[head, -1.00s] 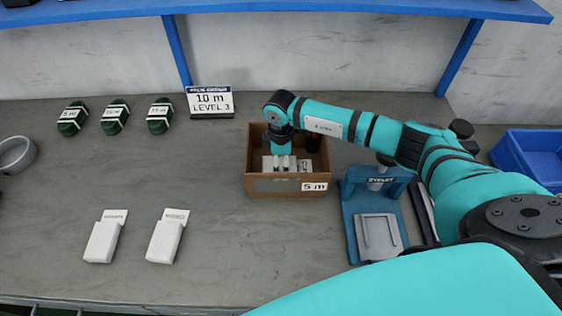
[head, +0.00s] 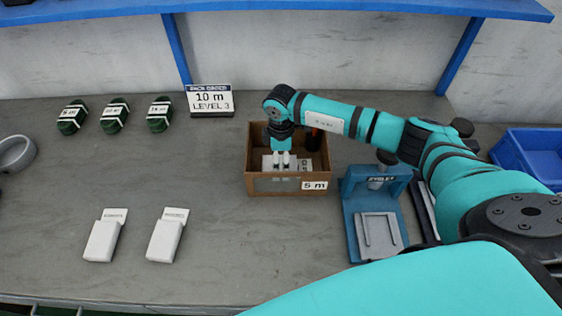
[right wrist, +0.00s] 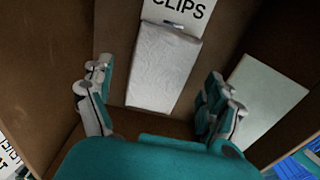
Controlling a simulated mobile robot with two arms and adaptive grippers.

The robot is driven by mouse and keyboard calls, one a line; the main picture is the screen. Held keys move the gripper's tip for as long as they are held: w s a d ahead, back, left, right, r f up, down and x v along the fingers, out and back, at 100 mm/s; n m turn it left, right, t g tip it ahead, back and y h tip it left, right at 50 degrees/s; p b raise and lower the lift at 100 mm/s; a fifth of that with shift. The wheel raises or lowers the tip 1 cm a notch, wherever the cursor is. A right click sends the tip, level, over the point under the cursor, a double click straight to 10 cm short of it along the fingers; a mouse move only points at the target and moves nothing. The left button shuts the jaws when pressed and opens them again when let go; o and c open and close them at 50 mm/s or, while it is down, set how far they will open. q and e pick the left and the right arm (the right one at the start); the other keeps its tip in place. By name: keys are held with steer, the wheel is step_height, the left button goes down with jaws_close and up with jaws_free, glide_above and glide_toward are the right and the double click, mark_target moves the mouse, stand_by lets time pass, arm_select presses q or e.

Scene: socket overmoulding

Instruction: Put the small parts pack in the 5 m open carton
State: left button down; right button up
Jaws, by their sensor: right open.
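The open carton (head: 262,190) is a brown box labelled 5 m, standing mid-table. My right gripper (head: 283,162) reaches down into it from above. A white pack (right wrist: 165,65) with a label ending in CLIPS lies inside the carton. In the right wrist view my right gripper (right wrist: 160,105) is open, with its fingers on either side of the pack and visible gaps to both. The carton's brown wall (right wrist: 50,70) surrounds them. In the head view the fingers partly hide the pack. My left gripper is out of view.
Two white packs (head: 103,238) (head: 166,238) lie at the front left. Several green bundles (head: 115,115) and a 10 m LEVEL 3 sign (head: 210,100) are behind. A blue press (head: 355,222) stands close right of the carton; a blue bin (head: 530,152) is farther right. Bare table lies left of the carton.

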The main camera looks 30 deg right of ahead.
mark_target(281, 164)
step_height(281, 164, up, 11)
steer(key=b, duration=0.1)
steer(key=shift+b, duration=0.3)
steer(key=shift+f, duration=0.15)
